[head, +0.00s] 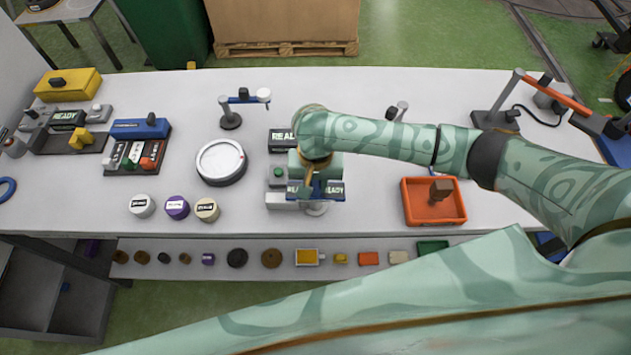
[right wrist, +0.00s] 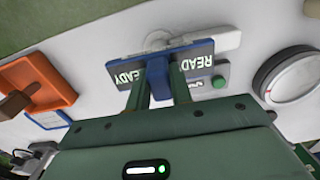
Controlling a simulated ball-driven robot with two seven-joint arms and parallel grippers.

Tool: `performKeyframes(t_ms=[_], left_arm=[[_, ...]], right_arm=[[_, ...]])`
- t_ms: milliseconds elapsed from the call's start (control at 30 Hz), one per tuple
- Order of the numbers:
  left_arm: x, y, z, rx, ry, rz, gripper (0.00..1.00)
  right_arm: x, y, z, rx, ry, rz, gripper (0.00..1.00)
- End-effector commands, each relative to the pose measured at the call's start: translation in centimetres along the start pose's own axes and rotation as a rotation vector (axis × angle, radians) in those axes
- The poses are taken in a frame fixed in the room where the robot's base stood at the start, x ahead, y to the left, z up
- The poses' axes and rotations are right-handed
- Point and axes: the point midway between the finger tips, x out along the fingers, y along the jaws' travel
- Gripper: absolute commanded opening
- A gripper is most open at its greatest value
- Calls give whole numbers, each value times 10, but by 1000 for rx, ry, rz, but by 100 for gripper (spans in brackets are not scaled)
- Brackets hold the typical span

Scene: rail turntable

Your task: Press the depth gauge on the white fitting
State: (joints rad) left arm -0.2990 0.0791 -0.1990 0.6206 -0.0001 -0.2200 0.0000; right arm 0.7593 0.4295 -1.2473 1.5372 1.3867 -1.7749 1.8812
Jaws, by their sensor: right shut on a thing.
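My right gripper (head: 318,182) is shut on a blue part with dark READY panels on both sides, which looks like the depth gauge (head: 329,196). In the right wrist view the gauge's blue middle (right wrist: 157,80) sits between the two green fingers (right wrist: 157,92). A pale round piece, perhaps the white fitting (head: 317,209), shows just below the gauge; it also shows behind the gauge in the right wrist view (right wrist: 158,38). Whether the gauge touches it is hidden. My left gripper is not in view.
A grey box with a green button (head: 278,173) stands left of the gauge. A white round dial (head: 220,161), several labelled cylinders including a purple one (head: 177,207), and an orange tray (head: 435,214) with a brown block stand around. Table between them is clear.

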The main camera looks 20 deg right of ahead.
Motion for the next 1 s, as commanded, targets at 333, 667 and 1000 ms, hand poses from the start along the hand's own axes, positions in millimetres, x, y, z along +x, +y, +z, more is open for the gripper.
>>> performKeyframes(t_ms=[333, 667, 1000], left_arm=[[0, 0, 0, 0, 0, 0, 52], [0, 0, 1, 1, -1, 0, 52], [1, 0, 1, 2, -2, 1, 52]], right_arm=[[0, 0, 0, 0, 0, 0, 3], [2, 0, 0, -1, 0, 0, 3], [6, 0, 0, 0, -1, 0, 3]])
